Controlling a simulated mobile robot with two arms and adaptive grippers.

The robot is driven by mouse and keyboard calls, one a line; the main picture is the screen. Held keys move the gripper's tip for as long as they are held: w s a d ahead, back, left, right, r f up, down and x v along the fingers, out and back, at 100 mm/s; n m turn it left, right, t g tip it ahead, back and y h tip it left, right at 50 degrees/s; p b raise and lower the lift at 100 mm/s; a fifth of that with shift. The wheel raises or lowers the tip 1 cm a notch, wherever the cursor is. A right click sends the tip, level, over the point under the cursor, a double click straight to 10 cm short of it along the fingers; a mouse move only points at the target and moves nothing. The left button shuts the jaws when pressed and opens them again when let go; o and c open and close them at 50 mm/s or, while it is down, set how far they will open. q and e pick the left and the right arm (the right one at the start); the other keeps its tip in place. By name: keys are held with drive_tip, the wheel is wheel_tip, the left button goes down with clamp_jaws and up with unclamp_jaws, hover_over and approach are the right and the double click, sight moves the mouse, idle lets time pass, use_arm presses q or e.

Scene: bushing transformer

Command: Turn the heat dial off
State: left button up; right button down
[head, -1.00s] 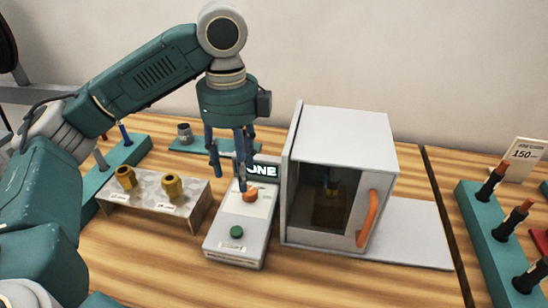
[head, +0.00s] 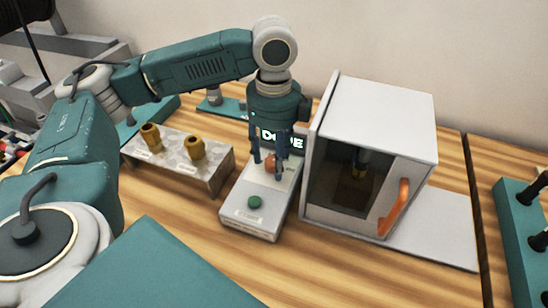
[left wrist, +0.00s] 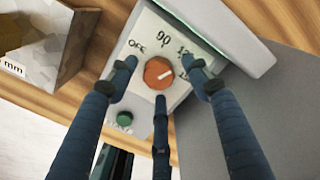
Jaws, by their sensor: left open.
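The heat dial is an orange round knob (head: 271,165) on a pale control box (head: 240,216). In the left wrist view the knob (left wrist: 158,73) has a white mark pointing right and slightly up, toward the higher numbers and away from OFF, which is printed at its upper left. My left gripper (head: 267,170) points down over the dial. In the left wrist view its three fingers (left wrist: 160,78) stand open around the knob. I cannot tell whether any finger touches it. My right gripper is not in view.
A green button (head: 254,201) is in front of the dial; a lit display (head: 281,138) reading DONE, partly hidden, is behind. A white cabinet (head: 385,110) with an orange handle (head: 394,208) stands right. A stand with two brass bushings (head: 197,147) is left.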

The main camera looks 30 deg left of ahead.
use_arm(q)
drive_tip(key=shift+f, duration=0.3)
drive_tip(key=c, duration=1.1)
drive_tip(key=shift+c, duration=0.2)
drive_tip(key=shift+r+n+p, duration=0.1)
drive_tip(key=shift+n+p, duration=0.2)
drive_tip(key=shift+p, duration=0.3)
